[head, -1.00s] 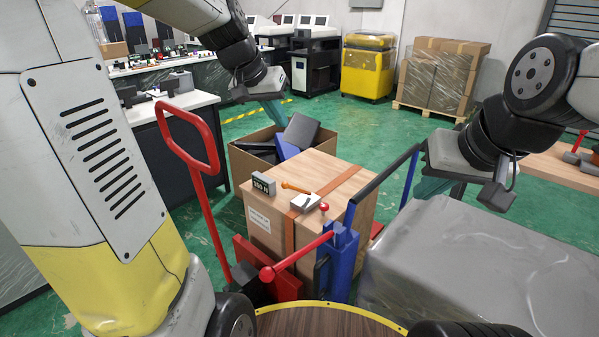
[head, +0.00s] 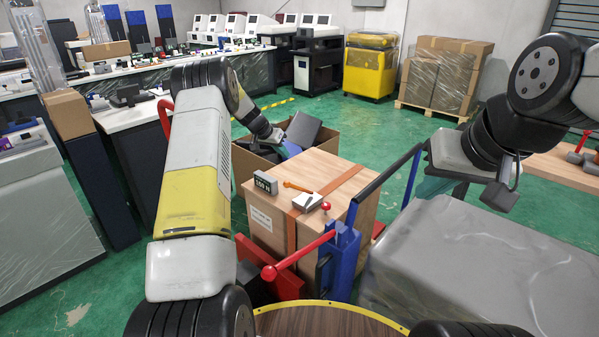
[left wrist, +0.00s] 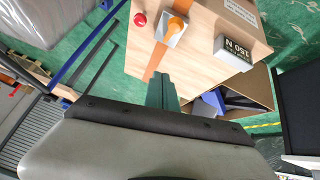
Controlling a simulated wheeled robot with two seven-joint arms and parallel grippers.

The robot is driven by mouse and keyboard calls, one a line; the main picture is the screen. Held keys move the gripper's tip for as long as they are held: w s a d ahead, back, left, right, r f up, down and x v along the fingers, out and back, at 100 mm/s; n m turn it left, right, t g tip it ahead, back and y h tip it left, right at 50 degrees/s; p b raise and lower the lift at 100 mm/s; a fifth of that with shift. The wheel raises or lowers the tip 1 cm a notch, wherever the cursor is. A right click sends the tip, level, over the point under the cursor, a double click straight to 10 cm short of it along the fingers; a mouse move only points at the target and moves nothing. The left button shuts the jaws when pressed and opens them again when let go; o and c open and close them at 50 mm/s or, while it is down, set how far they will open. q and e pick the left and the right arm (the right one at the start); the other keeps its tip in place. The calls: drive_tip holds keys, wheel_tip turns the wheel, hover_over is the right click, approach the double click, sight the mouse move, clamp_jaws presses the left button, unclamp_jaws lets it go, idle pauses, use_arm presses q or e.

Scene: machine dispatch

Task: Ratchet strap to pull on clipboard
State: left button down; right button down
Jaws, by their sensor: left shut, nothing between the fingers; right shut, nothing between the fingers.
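The ratchet (head: 306,202) is a silver-grey block with an orange handle (head: 296,187), on the orange strap (head: 343,182) around a wooden crate (head: 310,240). It also shows in the left wrist view (left wrist: 172,32). A red knob (head: 325,206) is close beside it. A small dark display reading 150 N (head: 262,185) stands on the crate top, left of the ratchet. My left gripper (head: 290,149) is shut and empty beyond the crate's far left edge; its teal fingers (left wrist: 162,92) show in the wrist view. My right gripper (head: 430,187) is shut and empty at the right. I make out no clipboard.
An open cardboard box (head: 325,141) with dark and blue items stands behind the crate. A blue and red pallet jack (head: 342,262) stands in front. A grey wrapped block (head: 470,265) fills the right. Counters line the left.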

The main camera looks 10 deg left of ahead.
use_arm(q)
drive_tip(key=shift+w+a+f, duration=0.15)
drive_tip(key=shift+w+f, duration=0.1)
drive_tip(key=shift+f, duration=0.35)
drive_tip(key=shift+w+a+f, duration=0.1)
drive_tip(key=shift+w+f, duration=0.1)
drive_tip(key=shift+f, duration=0.4)
drive_tip(key=shift+f, duration=0.1)
hover_over(300, 189)
drive_tip(key=a, duration=0.2)
wheel_tip(300, 189, down, 8)
drive_tip(key=shift+s+a+f, duration=0.25)
drive_tip(key=shift+s+f, duration=0.15)
drive_tip(key=shift+f, duration=0.1)
drive_tip(key=shift+s+a+f, duration=0.25)
drive_tip(key=shift+s+f, duration=0.1)
drive_tip(key=shift+f, duration=0.15)
drive_tip(key=shift+s+f, duration=0.3)
drive_tip(key=shift+f, duration=0.1)
drive_tip(key=shift+a, duration=0.1)
